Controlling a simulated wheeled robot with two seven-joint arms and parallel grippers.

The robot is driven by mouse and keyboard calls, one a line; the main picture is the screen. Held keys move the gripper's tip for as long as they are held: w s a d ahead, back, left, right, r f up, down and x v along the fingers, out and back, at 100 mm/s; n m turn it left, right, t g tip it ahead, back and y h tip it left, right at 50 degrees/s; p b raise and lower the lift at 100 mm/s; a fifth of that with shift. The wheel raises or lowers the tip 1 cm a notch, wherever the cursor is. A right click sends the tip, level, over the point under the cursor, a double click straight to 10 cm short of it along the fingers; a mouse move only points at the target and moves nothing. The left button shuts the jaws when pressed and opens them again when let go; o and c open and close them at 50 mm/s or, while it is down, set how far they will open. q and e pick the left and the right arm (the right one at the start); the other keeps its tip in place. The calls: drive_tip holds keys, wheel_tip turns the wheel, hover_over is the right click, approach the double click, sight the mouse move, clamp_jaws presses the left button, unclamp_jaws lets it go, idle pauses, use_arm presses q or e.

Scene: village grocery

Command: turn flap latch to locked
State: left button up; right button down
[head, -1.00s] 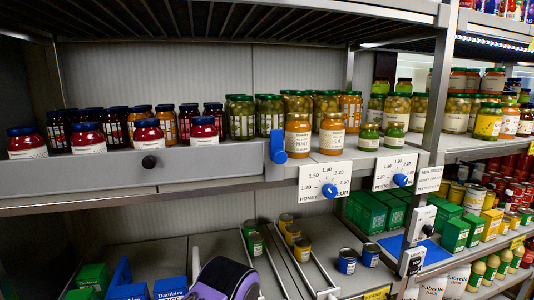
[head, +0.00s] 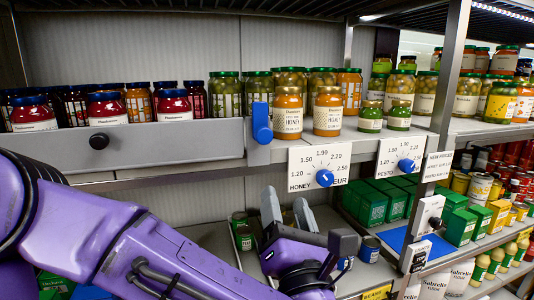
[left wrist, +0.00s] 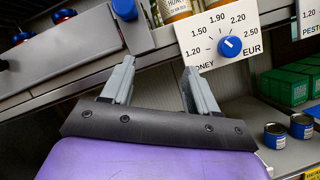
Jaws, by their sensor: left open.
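The blue flap latch (head: 262,128) is upright on the grey shelf edge, at the right end of the grey flap (head: 190,140). Its lower end also shows at the top of the left wrist view (left wrist: 125,9). My left gripper (head: 287,208) is open and empty, below and slightly right of the latch, with its fingers pointing up. In the left wrist view the two grey fingers (left wrist: 158,78) stand apart, and the latch is beyond and left of them, not touched. My right gripper is not in view.
Price cards with blue dials, honey (head: 325,178) and pesto (head: 406,165), hang right of the latch. Honey jars (head: 288,115) stand just behind it. A black knob (head: 98,141) sits on the flap. Cans and green boxes (head: 372,207) fill the lower shelf.

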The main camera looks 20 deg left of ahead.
sight(266, 138)
use_arm(q)
drive_tip(key=s+r+n+y, duration=0.2)
drive_tip(key=s+r+n, duration=0.2)
drive_tip(key=r+n, duration=0.15)
drive_tip(key=shift+g, duration=0.3)
drive_tip(key=p+x, duration=0.1)
drive_tip(key=x, duration=0.2)
drive_tip(key=p+x, duration=0.2)
drive_tip(key=x, duration=0.1)
drive_tip(key=p+x, duration=0.2)
drive_tip(key=x, duration=0.1)
drive_tip(key=shift+w+r, duration=0.1)
drive_tip(key=shift+r, duration=0.35)
drive_tip(key=shift+w+a+r, duration=0.1)
drive_tip(key=shift+w+a, duration=0.1)
drive_tip(key=shift+w, duration=0.25)
